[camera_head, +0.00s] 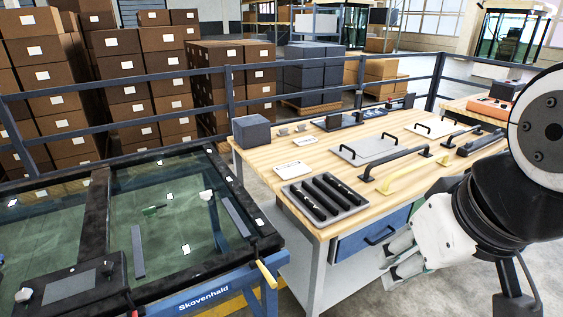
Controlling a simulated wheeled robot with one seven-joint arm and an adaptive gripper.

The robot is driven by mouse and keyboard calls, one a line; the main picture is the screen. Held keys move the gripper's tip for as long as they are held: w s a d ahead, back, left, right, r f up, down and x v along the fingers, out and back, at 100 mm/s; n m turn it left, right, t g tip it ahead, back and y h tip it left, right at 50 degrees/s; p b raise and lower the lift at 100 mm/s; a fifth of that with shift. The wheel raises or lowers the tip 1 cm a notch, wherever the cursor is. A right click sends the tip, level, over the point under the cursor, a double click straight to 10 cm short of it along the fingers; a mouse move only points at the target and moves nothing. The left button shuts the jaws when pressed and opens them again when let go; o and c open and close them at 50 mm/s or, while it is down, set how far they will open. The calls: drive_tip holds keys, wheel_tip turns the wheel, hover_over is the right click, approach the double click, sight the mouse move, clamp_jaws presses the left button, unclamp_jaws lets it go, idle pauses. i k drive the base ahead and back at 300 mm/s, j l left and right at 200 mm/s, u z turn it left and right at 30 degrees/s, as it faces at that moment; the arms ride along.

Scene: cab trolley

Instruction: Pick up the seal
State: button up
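I cannot tell for certain which thing is the seal. Long black strips (340,189) lie side by side in a grey tray (293,201) at the front left of the wooden workbench, and one of them may be it. My gripper (388,264) hangs at the right, beside the bench's front side and below its top. Its pale fingers point left and look apart, with nothing seen between them. It is well away from the tray, which lies up and to the left of it.
The workbench (268,155) also holds a grey box (252,132), a grey plate with handles (366,149), a black handle (395,165) and a yellow handle (414,179). A blue trolley with a glass-panelled frame (102,205) stands left. Railings and stacked cartons are behind.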

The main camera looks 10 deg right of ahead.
sight(333, 209)
drive_tip(key=i+l+u, duration=0.35)
drive_tip(key=i, duration=0.2)
drive_tip(key=i+l+u, duration=0.35)
drive_tip(key=i+l, duration=0.15)
drive_tip(key=l, duration=0.15)
